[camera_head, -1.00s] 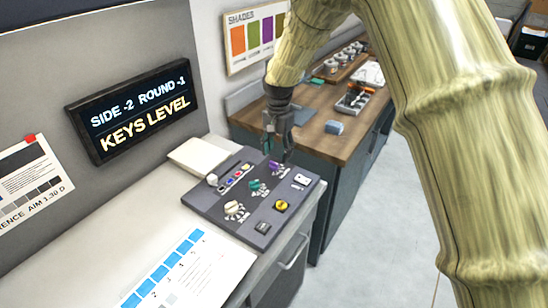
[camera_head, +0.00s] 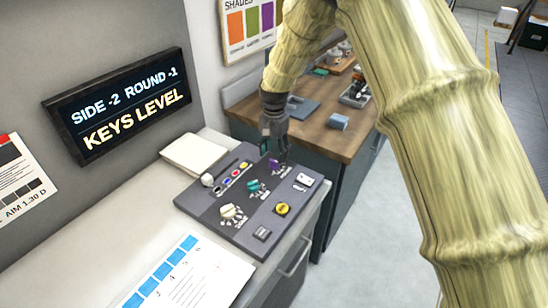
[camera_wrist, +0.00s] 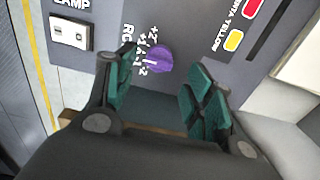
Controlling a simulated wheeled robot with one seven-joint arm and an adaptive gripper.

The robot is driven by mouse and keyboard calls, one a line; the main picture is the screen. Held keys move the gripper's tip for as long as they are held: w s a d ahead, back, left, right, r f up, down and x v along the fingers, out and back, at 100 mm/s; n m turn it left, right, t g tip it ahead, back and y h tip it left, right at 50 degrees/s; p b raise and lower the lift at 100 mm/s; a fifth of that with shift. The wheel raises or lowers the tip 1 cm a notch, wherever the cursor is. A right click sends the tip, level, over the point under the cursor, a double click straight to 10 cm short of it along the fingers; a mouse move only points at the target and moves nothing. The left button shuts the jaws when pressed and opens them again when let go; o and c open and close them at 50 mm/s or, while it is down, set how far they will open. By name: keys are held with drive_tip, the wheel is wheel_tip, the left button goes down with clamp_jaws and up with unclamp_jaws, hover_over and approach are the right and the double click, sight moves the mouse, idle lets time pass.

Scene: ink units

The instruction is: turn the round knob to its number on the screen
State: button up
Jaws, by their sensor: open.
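The screen (camera_head: 122,103) on the wall reads "SIDE -2 ROUND -1" and "KEYS LEVEL". A dark control panel (camera_head: 218,212) on the counter carries a purple knob (camera_head: 274,165), a teal knob (camera_head: 253,187) and a cream knob (camera_head: 232,212). In the wrist view the purple knob (camera_wrist: 158,60) is round, with a pale line on its top and a scale from +2 to -2 beside it; its label is partly hidden. My gripper (camera_head: 274,148) is over the purple knob. In the wrist view my gripper (camera_wrist: 163,88) has its teal fingers apart, the knob showing between and beyond them, apparently untouched.
A lamp switch (camera_wrist: 70,33) sits beside the purple knob. A printed sheet (camera_head: 195,270) lies in front.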

sight(274, 161)
drive_tip(key=shift+s+f+p, duration=0.15)
drive_tip(key=shift+f+p, duration=0.1)
drive_tip(key=shift+f, duration=0.35)
drive_tip(key=shift+s+f+p, duration=0.15)
drive_tip(key=shift+f+p, duration=0.05)
drive_tip(key=shift+f, duration=0.4)
drive_tip(key=shift+w+f, duration=0.2)
drive_tip(key=shift+f, duration=0.55)
drive_tip(key=shift+s, duration=0.1)
drive_tip(key=c, duration=1)
